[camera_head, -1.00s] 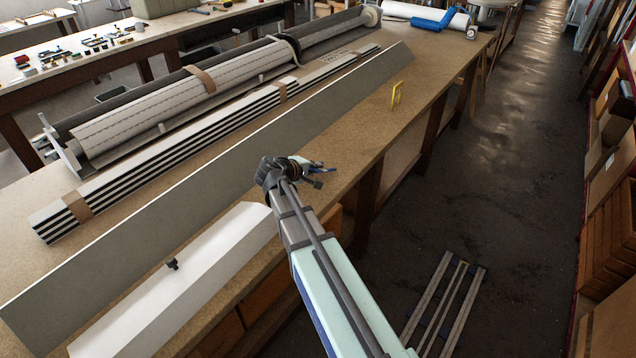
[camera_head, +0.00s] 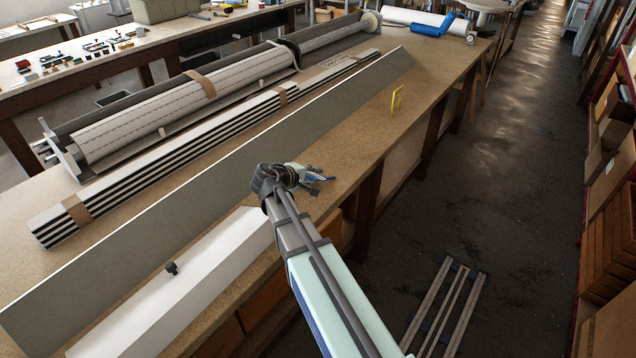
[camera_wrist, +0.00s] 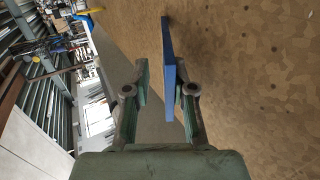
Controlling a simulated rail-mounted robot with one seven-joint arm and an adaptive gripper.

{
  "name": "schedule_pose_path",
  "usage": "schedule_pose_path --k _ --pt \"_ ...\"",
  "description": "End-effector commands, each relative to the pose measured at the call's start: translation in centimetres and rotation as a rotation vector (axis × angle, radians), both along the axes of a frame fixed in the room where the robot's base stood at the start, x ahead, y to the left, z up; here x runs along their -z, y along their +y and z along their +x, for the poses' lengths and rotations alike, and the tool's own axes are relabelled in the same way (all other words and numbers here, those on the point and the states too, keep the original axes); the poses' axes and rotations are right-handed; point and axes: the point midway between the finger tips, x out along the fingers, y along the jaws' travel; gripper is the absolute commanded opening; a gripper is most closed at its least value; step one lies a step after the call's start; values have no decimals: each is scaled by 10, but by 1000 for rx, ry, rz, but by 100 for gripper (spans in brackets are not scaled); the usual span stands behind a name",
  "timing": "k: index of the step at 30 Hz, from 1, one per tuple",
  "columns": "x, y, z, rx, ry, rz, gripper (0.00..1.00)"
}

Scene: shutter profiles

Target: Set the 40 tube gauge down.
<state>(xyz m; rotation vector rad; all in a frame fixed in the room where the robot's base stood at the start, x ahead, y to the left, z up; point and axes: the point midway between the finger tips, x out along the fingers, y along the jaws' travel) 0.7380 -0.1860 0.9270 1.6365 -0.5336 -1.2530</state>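A thin blue plate (camera_wrist: 167,60), which I take to be the 40 tube gauge, stands edge-on between the fingers of my gripper (camera_wrist: 161,72) in the wrist view. It lies close along the right finger, and a gap shows between it and the left finger. The fingers are apart. No marking on the plate is readable. In the head view my gripper (camera_head: 318,182) is over the front part of the workbench (camera_head: 340,165), small and partly hidden by my wrist. Whether the plate touches the bench cannot be told.
A long grey panel (camera_head: 220,185) stands on edge left of my gripper. A white profile (camera_head: 190,285) with a dark knob lies nearer. A yellow piece (camera_head: 397,99) stands on the bench farther off. Striped slats (camera_head: 175,145) lie behind the panel.

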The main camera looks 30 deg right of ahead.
Motion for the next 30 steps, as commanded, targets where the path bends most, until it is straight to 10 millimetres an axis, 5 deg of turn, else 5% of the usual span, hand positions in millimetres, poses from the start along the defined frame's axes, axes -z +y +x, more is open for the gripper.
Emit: schedule_pose_path --k 15,30 --pt "-28 44 -21 -2 -1 0 24" --pt "-34 50 -24 0 0 0 24"
